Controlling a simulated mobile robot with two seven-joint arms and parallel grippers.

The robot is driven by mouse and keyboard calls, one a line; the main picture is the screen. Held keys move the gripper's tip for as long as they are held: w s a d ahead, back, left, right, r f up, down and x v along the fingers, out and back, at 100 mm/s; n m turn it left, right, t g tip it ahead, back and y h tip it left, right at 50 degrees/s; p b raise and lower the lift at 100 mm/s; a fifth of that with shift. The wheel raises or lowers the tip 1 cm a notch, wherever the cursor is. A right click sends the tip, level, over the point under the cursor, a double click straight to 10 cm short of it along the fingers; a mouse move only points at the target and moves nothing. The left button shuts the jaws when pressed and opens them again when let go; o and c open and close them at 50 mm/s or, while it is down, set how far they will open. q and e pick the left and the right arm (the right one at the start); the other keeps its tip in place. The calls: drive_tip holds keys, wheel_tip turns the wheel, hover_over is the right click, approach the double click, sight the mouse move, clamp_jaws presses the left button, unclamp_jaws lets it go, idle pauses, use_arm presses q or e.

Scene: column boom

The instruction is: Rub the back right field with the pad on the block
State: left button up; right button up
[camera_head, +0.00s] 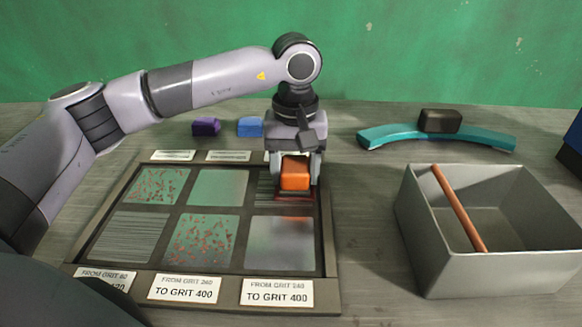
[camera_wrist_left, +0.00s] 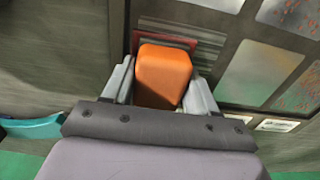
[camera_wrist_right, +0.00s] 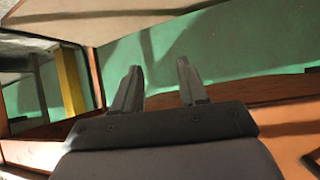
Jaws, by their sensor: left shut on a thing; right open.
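My left gripper (camera_head: 296,172) is shut on an orange block (camera_head: 295,175) over the back right field (camera_head: 265,190) of a framed panel (camera_head: 328,230). The block also shows between the fingers in the left wrist view (camera_wrist_left: 162,75). A dark red pad (camera_head: 294,196) shows under the block, at the field's surface; I cannot tell whether it touches. The back right field is grey with line marks and is partly hidden by the gripper and block. My right gripper (camera_wrist_right: 158,85) is open and empty in the right wrist view, away from the panel.
Purple (camera_head: 206,126) and blue (camera_head: 250,127) blocks lie behind the panel. A grey bin (camera_head: 505,281) holding a brown rod (camera_head: 458,208) stands right of the panel.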

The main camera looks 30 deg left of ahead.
use_arm(q)
drive_tip(key=shift+f, duration=0.1)
drive_tip(key=shift+s+a, duration=0.45)
drive_tip(key=shift+a, duration=0.45)
drive_tip(key=shift+s+a, duration=0.4)
drive_tip(key=shift+a, duration=0.45)
drive_tip(key=shift+d, duration=0.1)
drive_tip(key=shift+w+d, duration=0.45)
drive_tip(key=shift+d, duration=0.4)
